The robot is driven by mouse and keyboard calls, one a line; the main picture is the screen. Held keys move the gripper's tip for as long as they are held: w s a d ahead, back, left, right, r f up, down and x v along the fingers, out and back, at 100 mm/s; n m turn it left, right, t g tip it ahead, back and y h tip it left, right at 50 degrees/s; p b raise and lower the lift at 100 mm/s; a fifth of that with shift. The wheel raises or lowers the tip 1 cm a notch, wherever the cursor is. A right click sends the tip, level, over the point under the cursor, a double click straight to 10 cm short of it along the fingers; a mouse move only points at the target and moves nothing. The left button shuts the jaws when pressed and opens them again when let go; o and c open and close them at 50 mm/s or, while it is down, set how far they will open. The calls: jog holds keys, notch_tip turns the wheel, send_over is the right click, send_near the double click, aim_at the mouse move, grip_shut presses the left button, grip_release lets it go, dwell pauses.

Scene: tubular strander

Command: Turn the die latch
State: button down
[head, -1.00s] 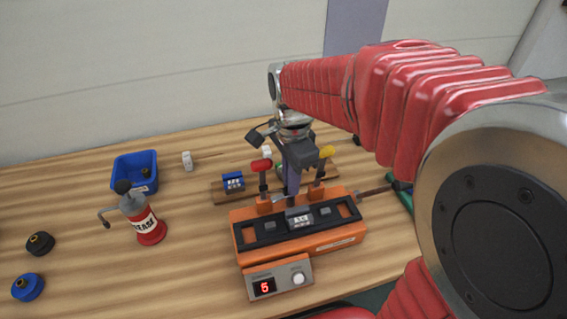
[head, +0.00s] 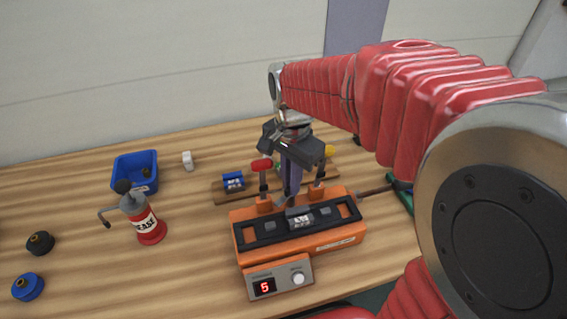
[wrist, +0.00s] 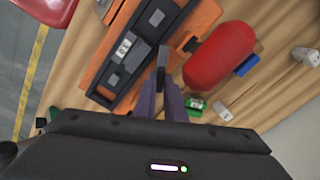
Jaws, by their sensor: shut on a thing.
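The orange machine (head: 340,236) stands on the bench, with a dark top plate and a grey labelled die block (head: 299,220) at its middle. My gripper (head: 289,198) points down over the block; its purple-grey fingers are together. In the wrist view, the fingertips (wrist: 161,84) close on a small grey piece, seemingly the die latch (wrist: 163,56), beside the die block (wrist: 124,47). The fingers hide most of the latch, so its exact angle cannot be told.
A red-knobbed lever (head: 262,165) stands close left of my gripper, a yellow-knobbed one (head: 330,151) right. A control box (head: 279,277) showing 5 is in front.

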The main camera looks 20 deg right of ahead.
jog(key=c, duration=1.8)
grip_release()
jog(key=shift+c, duration=0.2)
notch_tip(320, 180, up, 14)
jog(key=shift+f, duration=0.15)
